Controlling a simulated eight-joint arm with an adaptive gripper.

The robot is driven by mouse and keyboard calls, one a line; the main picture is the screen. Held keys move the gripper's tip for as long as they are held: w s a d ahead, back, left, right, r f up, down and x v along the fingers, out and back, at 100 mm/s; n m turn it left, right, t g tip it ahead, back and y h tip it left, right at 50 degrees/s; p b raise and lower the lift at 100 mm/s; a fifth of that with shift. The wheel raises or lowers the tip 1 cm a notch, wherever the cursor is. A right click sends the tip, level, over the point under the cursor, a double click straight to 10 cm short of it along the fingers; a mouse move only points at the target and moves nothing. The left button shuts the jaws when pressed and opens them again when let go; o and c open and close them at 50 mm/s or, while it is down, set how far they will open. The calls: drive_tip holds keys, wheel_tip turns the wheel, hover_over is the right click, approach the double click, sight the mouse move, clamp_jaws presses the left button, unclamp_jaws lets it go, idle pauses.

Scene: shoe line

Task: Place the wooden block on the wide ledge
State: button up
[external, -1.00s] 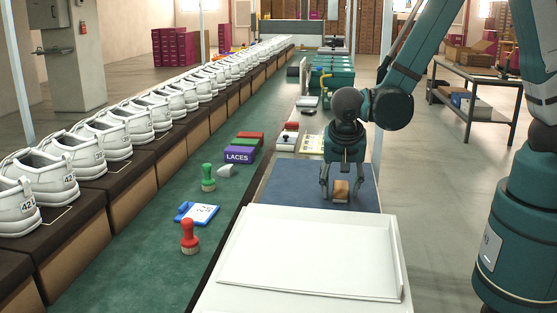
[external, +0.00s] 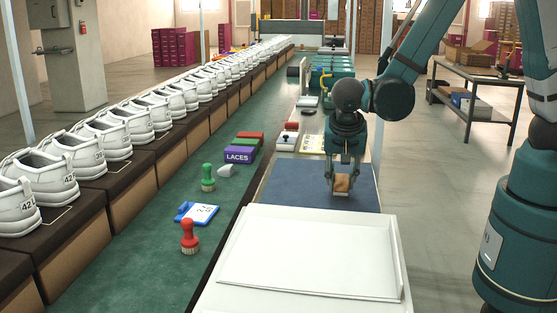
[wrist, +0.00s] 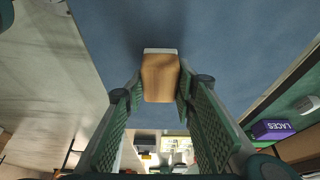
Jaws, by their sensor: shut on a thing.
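The wooden block (external: 341,184) is light brown with a pale strip at one end. It is at the blue mat (external: 290,187), between the fingers of my gripper (external: 343,188). In the wrist view the block (wrist: 160,78) sits between the two green fingers (wrist: 160,88), which are shut on its sides. Whether the block touches the mat or is just clear of it I cannot tell. A wide green ledge (external: 150,245) runs along the left, beside the row of white shoes.
A white tray (external: 310,255) stands in front of the mat.

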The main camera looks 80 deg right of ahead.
sight(341, 176)
drive_tip(key=shift+r+p, duration=0.9)
drive_tip(key=shift+r, duration=3)
drive_tip(key=shift+d, duration=0.15)
drive_tip(key=shift+w+d+m, duration=0.1)
drive_tip(key=shift+d+m, duration=0.2)
drive_tip(key=shift+d, duration=0.15)
drive_tip(key=s+d+m+g+y, duration=0.2)
drive_tip(key=d+m, duration=0.6)
drive_tip(key=d, duration=0.9)
drive_tip(key=s+d+m+g+y, duration=0.2)
drive_tip(key=d+m, duration=0.7)
drive_tip(key=d, duration=0.9)
drive_tip(key=shift+s+g+p, duration=0.3)
drive_tip(key=shift+s+p, duration=0.1)
drive_tip(key=shift+s, duration=0.45)
drive_tip(key=shift+a, duration=0.1)
drive_tip(key=shift+f+b, duration=0.65)
drive_tip(key=shift+f, duration=2.5)
